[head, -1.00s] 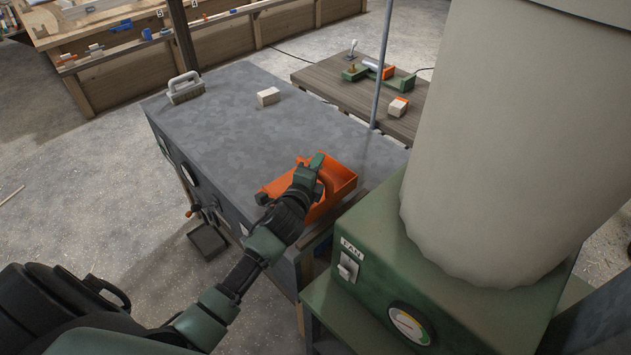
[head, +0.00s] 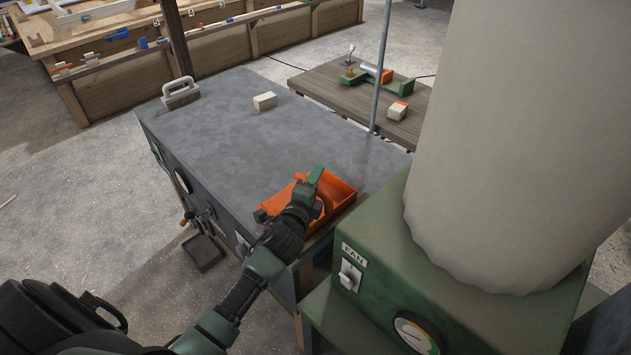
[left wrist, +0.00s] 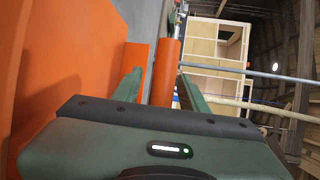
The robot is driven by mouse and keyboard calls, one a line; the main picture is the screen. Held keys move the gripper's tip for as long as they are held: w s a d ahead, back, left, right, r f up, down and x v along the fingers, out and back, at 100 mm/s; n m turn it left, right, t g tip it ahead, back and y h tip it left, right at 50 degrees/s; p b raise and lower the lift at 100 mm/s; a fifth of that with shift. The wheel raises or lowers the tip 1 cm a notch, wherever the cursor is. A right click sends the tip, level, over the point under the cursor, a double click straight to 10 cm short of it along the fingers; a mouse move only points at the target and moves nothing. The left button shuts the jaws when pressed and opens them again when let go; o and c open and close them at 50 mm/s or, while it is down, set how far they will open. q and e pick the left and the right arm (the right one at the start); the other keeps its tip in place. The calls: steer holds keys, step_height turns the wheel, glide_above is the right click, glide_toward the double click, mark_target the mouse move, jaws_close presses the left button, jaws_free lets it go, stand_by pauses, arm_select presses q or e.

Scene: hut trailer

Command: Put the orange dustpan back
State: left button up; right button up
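The orange dustpan (head: 343,193) lies on the grey top of a cabinet (head: 240,150), at its near right corner. My left gripper (head: 314,178) is over the dustpan and hides part of it. In the left wrist view, my left gripper (left wrist: 160,88) has its two green fingers apart. The orange dustpan handle (left wrist: 165,68) stands between them, with a gap visible on the left finger's side. The dustpan's orange body (left wrist: 50,60) fills the left of that view. My right gripper is not in view.
A brush (head: 181,97) and a pale block (head: 265,101) lie on the cabinet's far part; its middle is clear. A green fan box (head: 450,285) with a large pale bag (head: 510,130) stands close on the right. A thin pole (head: 381,65) rises behind.

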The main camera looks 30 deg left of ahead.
arm_select(q)
steer(key=shift+r, duration=0.1)
steer(key=shift+s+r, duration=0.15)
steer(key=v, duration=1.1)
steer(key=shift+s+b, duration=0.35)
steer(key=shift+s, duration=0.05)
